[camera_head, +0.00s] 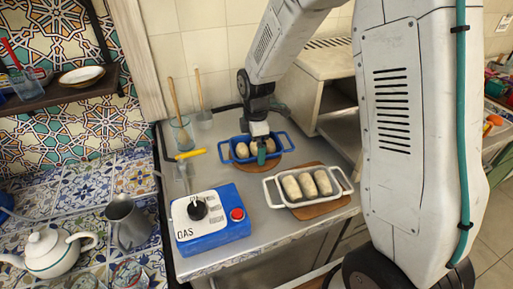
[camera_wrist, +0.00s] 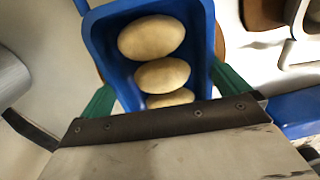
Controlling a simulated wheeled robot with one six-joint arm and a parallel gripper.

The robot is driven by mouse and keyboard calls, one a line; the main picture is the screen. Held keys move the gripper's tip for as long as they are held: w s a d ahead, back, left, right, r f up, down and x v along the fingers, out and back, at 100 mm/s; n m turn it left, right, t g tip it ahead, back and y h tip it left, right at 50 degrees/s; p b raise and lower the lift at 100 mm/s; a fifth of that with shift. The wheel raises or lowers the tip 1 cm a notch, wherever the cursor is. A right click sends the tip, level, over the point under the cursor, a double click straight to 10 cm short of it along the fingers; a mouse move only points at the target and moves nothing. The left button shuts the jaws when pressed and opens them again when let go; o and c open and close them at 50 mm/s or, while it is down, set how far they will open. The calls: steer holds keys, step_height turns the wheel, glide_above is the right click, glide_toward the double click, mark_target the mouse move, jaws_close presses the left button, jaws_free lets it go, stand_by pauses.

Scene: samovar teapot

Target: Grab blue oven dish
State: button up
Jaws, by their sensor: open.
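The blue oven dish (camera_head: 239,159) stands on the counter at the back and holds several pale oval loaves; it has a handle loop at each end. In the wrist view the dish (camera_wrist: 98,42) fills the upper middle, with the loaves in a row. My gripper (camera_head: 262,155) is over the dish, pointing down. In the wrist view its green fingers (camera_wrist: 165,92) are spread, one on each side of the near part of the dish. I cannot tell whether they touch its walls. The near end of the dish is hidden behind the gripper body.
A blue and white gas box (camera_head: 214,241) stands front left. A yellow-handled utensil (camera_head: 190,154) and glass jars (camera_head: 181,134) are to the left. A beige cabinet (camera_head: 322,62) stands behind right.

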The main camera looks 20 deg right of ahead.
steer(key=shift+c, duration=0.3)
steer(key=c, duration=0.8)
steer(key=shift+r, duration=0.1)
